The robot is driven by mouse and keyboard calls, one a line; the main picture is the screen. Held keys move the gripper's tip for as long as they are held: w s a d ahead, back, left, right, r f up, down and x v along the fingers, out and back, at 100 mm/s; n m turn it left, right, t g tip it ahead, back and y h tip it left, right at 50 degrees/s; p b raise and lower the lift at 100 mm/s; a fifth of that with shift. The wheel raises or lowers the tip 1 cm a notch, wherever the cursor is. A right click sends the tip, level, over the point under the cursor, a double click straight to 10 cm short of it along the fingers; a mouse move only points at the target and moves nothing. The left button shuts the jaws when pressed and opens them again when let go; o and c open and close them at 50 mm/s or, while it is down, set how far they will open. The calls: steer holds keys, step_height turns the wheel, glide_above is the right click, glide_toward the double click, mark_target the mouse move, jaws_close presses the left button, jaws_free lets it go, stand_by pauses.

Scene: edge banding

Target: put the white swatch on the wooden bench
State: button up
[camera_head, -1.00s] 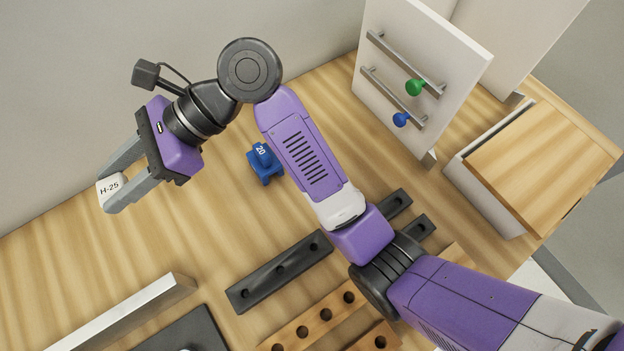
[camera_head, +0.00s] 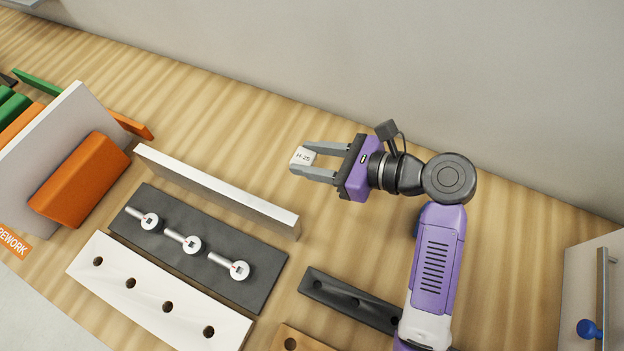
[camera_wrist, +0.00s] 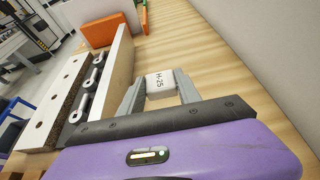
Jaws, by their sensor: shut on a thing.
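The white swatch (camera_head: 302,157), marked H-25, is held between the fingertips of my gripper (camera_head: 313,160). My gripper is shut on it, above the wooden bench (camera_head: 230,110). In the wrist view the swatch (camera_wrist: 161,84) sits between the two grey fingers with its label showing. The bench's wood surface shows clear beyond it. The gap between swatch and bench is hard to judge.
A light upright bar (camera_head: 215,188) stands left of my gripper, beside a dark mat (camera_head: 205,262) with three metal pins. A white strip with holes (camera_head: 150,295), a black strip (camera_head: 350,298) and an orange block (camera_head: 80,180) lie around. The bench along the wall is clear.

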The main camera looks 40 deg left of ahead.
mark_target(312, 189)
step_height(312, 189, down, 10)
steer(key=shift+r, duration=0.2)
steer(key=shift+f, duration=0.1)
stand_by(0.3)
steer(key=o, duration=1.3)
steer(key=shift+d, duration=0.15)
steer(key=b+v, duration=0.1)
steer(key=v, duration=1)
steer(key=shift+w+d+r, duration=0.1)
steer(key=shift+d+r, duration=0.15)
steer(key=shift+d, duration=0.1)
